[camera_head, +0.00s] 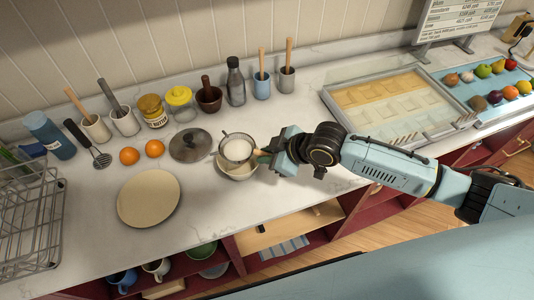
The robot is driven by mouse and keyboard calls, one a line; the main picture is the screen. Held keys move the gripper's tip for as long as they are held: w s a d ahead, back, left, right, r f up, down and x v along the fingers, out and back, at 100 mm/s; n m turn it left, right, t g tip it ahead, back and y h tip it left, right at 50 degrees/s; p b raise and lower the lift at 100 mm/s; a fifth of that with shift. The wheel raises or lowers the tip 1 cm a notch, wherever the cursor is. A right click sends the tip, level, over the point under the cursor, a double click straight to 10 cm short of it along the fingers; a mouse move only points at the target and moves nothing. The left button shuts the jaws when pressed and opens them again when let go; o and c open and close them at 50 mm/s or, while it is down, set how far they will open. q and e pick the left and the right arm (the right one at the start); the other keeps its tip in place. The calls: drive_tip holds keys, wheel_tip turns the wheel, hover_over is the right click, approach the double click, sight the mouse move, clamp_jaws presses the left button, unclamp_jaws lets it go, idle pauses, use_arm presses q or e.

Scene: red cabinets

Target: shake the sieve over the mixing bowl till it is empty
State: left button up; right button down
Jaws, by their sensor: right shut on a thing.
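My right gripper (278,154) comes in from the right and is shut on the handle of the sieve (237,149). The sieve is a small round strainer with a dark rim, and something white shows inside it. It is held above the white mixing bowl (240,175), covering much of the bowl's opening. The bowl stands on the counter, and what lies inside it is mostly hidden. My left gripper is not in view.
A lid (190,145) lies just left of the bowl, and a beige plate (148,198) lies further left. Two oranges (129,156), jars and utensil cups line the back. A wire rack (30,225) stands at far left, a framed tray (398,105) at right. Open shelves lie below the counter edge.

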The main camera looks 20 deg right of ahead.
drive_tip(key=shift+f, duration=0.45)
drive_tip(key=shift+f+b, duration=0.3)
drive_tip(key=shift+f, duration=0.1)
drive_tip(key=shift+f, duration=0.1)
drive_tip(key=shift+s+a, duration=0.1)
